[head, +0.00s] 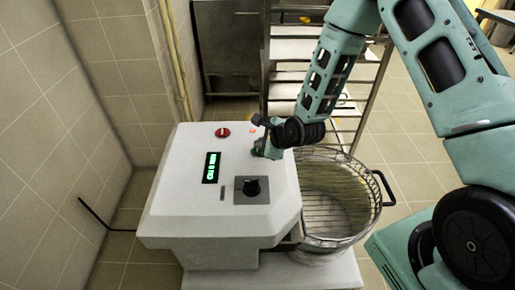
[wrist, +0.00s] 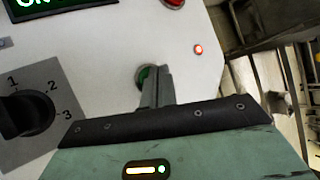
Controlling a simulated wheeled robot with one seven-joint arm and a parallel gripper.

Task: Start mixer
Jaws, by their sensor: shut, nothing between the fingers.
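The mixer (head: 190,220) is a white machine with a wire-guarded bowl (head: 335,200) on its right side. Its top panel carries a green button (wrist: 142,74), a red button (head: 222,132), a green-lit display (head: 211,168) and a black dial (head: 251,187). In the wrist view the dial (wrist: 28,115) has the marks 1, 2 and 3. My gripper (wrist: 160,72) is shut and empty, with its fingertips over the green button and partly hiding it. I cannot tell whether they touch it. In the head view my gripper (head: 264,150) is at the panel's right edge.
A small red light (wrist: 198,49) glows on the panel. A metal rack (head: 300,50) stands behind the mixer. A tiled wall (head: 60,100) is on the left, with a yellowish pipe (head: 175,60) in the corner. Tiled floor is open at the right.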

